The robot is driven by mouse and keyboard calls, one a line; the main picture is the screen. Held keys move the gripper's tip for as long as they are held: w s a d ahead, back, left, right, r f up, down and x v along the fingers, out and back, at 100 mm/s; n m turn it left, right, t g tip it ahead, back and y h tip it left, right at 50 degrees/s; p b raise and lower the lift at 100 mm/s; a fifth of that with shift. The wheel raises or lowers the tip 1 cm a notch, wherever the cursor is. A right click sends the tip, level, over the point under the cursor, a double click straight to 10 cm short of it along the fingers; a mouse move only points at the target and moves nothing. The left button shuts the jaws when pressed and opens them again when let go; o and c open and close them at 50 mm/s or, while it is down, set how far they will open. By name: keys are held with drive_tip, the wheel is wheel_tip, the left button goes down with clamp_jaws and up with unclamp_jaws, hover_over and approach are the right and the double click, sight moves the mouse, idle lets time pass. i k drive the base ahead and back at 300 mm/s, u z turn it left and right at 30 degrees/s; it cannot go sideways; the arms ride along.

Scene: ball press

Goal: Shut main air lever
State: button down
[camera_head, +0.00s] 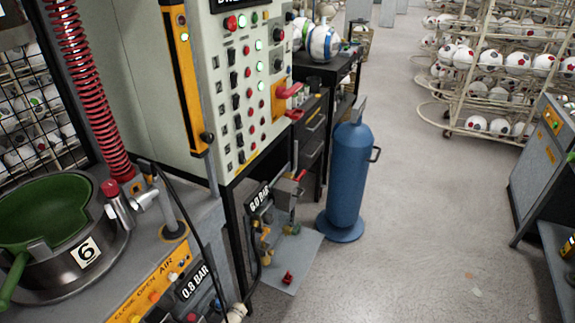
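A small air unit (270,230) with a display reading about 6.0 BAR (259,198) stands low beside the control cabinet, left of a blue cylinder. A small red handle (300,176) sticks up at its upper right, and a small red part (288,278) sits at its foot. A larger red handle (289,91) on an orange plate sticks out from the right edge of the cabinet panel. No label shows which one is the main air lever. My gripper is not in view.
The blue cylinder (348,180) stands on the floor right of the air unit. The control panel (245,90) has several lit buttons. A press with a green bowl (50,210) and a 0.8 BAR display (195,282) fill the left. Floor (430,200) is clear at centre right.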

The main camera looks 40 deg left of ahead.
sight(303, 171)
drive_tip(key=u, duration=0.3)
drive_tip(key=i, duration=0.75)
drive_tip(key=u, duration=0.75)
drive_tip(key=i, duration=0.65)
drive_tip(key=u, duration=1)
drive_tip(key=i, duration=0.85)
drive_tip(key=u, duration=0.65)
